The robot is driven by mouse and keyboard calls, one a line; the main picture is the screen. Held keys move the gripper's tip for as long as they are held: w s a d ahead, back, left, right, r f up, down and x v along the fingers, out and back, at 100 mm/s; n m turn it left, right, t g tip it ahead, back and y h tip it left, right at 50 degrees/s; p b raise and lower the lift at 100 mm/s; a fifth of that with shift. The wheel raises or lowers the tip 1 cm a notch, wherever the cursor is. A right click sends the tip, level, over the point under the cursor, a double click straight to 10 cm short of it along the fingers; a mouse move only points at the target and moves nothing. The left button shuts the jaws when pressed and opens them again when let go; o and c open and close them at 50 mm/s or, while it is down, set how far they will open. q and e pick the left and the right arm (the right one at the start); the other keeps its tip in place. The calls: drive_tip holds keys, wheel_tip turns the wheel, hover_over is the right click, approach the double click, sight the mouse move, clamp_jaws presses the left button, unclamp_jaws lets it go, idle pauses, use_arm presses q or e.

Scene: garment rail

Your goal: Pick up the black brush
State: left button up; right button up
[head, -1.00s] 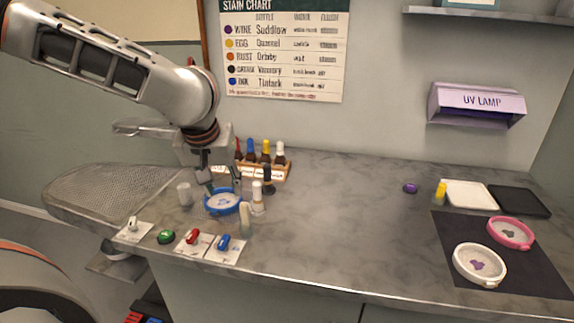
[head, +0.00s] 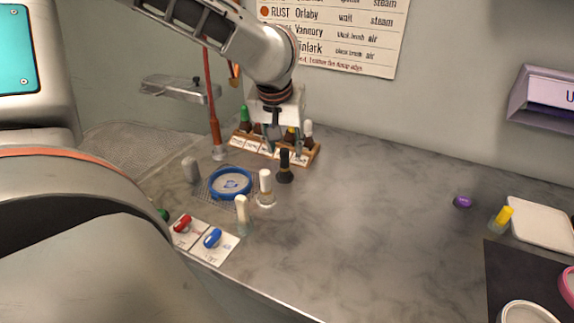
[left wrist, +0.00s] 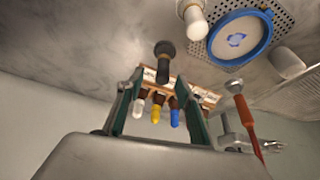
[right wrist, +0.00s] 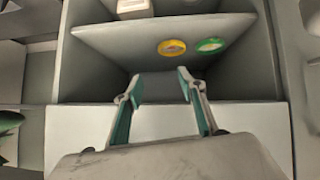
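The black brush (head: 285,167) stands upright on the grey counter, in front of the bottle rack and right of the blue hoop. My left gripper (head: 286,143) is above and just behind it, before the rack, with its fingers apart. In the left wrist view the black brush (left wrist: 164,58) shows beyond the open fingertips (left wrist: 158,80), roughly between them and apart from them. My right gripper (right wrist: 160,78) is open and empty, facing a shelf compartment.
The bottle rack (head: 261,148) stands close behind the black brush. The blue hoop (head: 230,183) lies on a perforated plate, with a grey cylinder (head: 191,169) beside it. Yellow (right wrist: 172,47) and green (right wrist: 209,44) rings lie in the shelf.

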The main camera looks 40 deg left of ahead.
sight(284, 150)
use_arm(q)
drive_tip(key=x, duration=0.2)
drive_tip(key=b+x, duration=0.1)
drive_tip(key=x, duration=0.1)
drive_tip(key=shift+a, duration=0.4)
drive_tip(key=shift+w+f, duration=0.1)
drive_tip(key=shift+f, duration=0.1)
drive_tip(key=shift+w+f, duration=0.1)
clamp_jaws()
use_arm(e)
drive_tip(key=shift+w+d+f, duration=0.1)
drive_tip(key=shift+w+d, duration=0.1)
drive_tip(key=shift+w, duration=0.15)
use_arm(q)
drive_tip(key=shift+r, duration=0.2)
use_arm(e)
drive_tip(key=shift+f, duration=0.1)
